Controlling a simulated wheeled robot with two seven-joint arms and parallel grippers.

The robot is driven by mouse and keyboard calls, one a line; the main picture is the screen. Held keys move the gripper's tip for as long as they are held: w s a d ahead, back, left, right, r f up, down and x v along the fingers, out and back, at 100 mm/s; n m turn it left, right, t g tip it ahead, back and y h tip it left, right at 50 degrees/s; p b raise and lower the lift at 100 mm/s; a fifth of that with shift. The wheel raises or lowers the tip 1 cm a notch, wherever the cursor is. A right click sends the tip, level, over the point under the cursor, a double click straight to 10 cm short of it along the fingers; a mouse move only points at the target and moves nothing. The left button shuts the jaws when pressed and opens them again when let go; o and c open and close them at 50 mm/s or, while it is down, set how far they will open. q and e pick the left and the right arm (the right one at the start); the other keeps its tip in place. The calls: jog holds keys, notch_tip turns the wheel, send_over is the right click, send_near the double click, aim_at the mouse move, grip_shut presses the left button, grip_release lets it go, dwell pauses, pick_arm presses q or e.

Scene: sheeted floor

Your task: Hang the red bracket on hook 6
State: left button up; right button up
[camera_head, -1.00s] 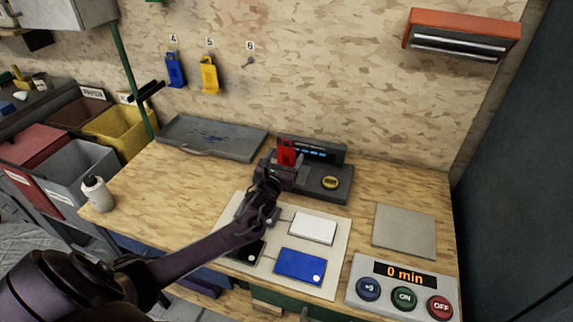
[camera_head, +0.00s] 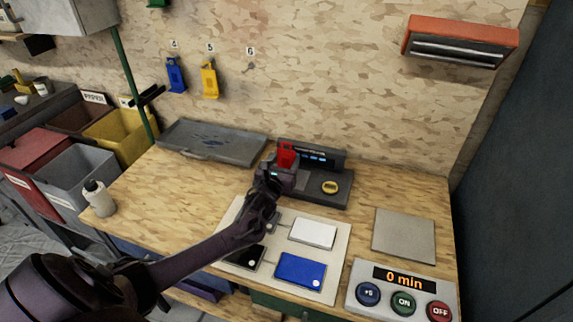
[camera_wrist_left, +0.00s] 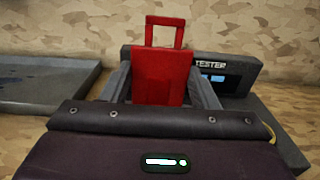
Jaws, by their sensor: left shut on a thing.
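The red bracket (camera_head: 287,154) stands upright in front of the dark tester (camera_head: 322,182) on the bench. In the left wrist view the bracket (camera_wrist_left: 161,78) shows a flat red body with an open loop at its top. My left gripper (camera_head: 281,168) is shut on the bracket, with one finger on each side of it. The bracket's lower end is hidden behind my gripper. Hook 6 (camera_head: 250,67) is on the wall under the label 6 and is empty. My right gripper is not in view.
A blue bracket (camera_head: 176,75) hangs under label 4 and a yellow one (camera_head: 210,79) under label 5. A grey tray (camera_head: 213,143) lies left of the tester. A white bottle (camera_head: 98,198) stands at the bench's left. A button panel (camera_head: 403,290) is at the front right.

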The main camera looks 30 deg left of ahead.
aim_at(286, 144)
pick_arm(q)
jog(key=shift+r+p, duration=2.15)
jog(key=shift+r, duration=0.55)
jog(key=s+d+r+m+h, duration=0.1)
jog(key=s+d+r+h, duration=0.1)
jog(key=s+d+r, duration=0.3)
jog(key=s+d+r+m+h, duration=0.1)
jog(key=s+d+r, duration=0.4)
jog(key=s+d, duration=0.8)
jog(key=shift+s+d+r+m+t+h, duration=0.2)
jog(key=shift+s+d+m+t+h, duration=0.15)
jog(key=shift+d+h, duration=0.55)
jog(key=shift+d, duration=0.15)
